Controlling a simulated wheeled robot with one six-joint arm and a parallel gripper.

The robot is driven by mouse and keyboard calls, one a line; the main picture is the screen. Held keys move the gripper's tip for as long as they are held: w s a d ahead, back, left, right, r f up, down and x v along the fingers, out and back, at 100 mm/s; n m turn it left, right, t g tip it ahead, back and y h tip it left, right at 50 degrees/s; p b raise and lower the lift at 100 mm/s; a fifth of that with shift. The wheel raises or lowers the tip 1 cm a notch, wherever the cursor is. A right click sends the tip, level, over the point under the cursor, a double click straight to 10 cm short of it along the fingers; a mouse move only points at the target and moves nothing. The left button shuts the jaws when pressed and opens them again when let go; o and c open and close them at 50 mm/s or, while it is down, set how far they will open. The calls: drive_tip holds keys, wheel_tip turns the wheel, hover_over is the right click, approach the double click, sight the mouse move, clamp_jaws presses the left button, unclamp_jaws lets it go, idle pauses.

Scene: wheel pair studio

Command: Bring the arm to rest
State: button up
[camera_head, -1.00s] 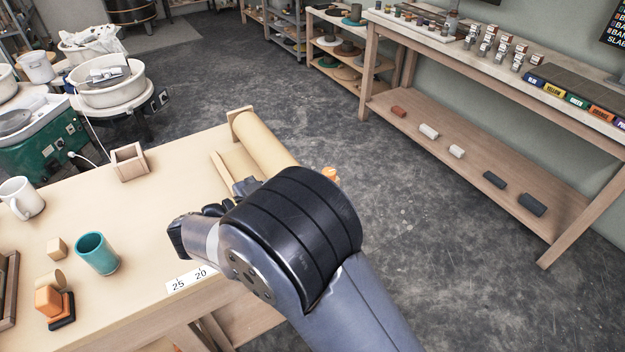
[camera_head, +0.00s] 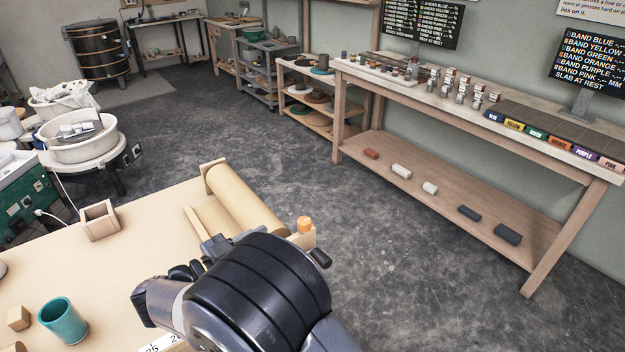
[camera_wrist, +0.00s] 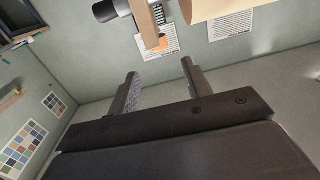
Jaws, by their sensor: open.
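My gripper (camera_wrist: 158,75) shows in the wrist view with its two dark fingers well apart and nothing between them. In the head view my dark, bulky arm covers the lower middle, over the table's right end, and the fingers cannot be made out clearly there. The slab roller's cream cylinder (camera_head: 243,200) lies just beyond my arm. In the wrist view the cream cylinder (camera_wrist: 215,8), an orange knob (camera_wrist: 157,44) and a dark handle (camera_wrist: 106,11) appear beyond the fingertips, apart from them.
The wooden table (camera_head: 140,240) carries a small wooden box (camera_head: 99,221), a teal cup (camera_head: 64,322) and a wooden block (camera_head: 18,318). A long bench (camera_head: 440,105) with coloured bands stands at the right. The dark floor between is clear.

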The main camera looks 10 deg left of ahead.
sight(304, 220)
drive_tip(key=p+x, duration=0.1)
drive_tip(key=x, duration=0.9)
drive_tip(key=shift+w+d, duration=0.15)
drive_tip(key=shift+w, duration=0.05)
drive_tip(key=shift+n+t+y, duration=0.3)
drive_tip(key=shift+y, duration=0.1)
